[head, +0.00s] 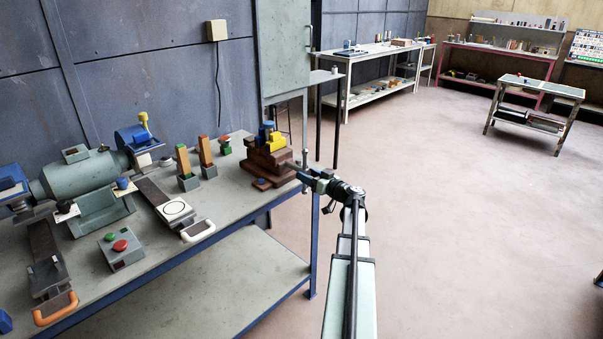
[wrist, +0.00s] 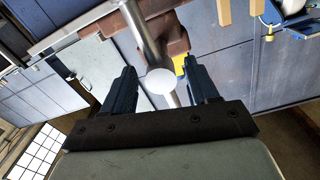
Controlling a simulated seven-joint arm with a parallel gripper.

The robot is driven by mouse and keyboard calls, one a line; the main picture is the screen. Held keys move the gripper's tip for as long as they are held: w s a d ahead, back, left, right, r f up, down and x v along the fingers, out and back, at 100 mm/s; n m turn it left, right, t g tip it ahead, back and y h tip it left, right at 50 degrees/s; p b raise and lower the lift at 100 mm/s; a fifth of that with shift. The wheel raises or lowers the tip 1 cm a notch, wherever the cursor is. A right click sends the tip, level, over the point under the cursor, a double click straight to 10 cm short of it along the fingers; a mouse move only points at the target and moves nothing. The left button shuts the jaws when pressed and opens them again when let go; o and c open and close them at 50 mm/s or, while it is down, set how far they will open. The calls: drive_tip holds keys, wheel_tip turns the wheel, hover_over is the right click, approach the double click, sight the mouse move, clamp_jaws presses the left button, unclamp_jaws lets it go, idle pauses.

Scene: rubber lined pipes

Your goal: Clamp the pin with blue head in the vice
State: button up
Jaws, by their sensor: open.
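The brown vice (head: 268,168) stands at the right end of the workbench. A blue head (head: 268,125) shows at the top of the vice beside yellow parts (head: 271,138); the pin's shank cannot be made out. My gripper (head: 299,171) is at the right side of the vice. In the wrist view my gripper (wrist: 162,78) is open, with its two dark fingers on either side of a metal bar with a round pale end (wrist: 160,81). The bar runs to the brown vice body (wrist: 160,30). Whether the fingers touch the bar cannot be told.
A grey cabinet (head: 284,50) stands behind the vice. The floor right of my arm is clear.

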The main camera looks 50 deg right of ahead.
drive_tip(key=shift+w, duration=1.9)
drive_tip(key=shift+c, duration=0.4)
clamp_jaws()
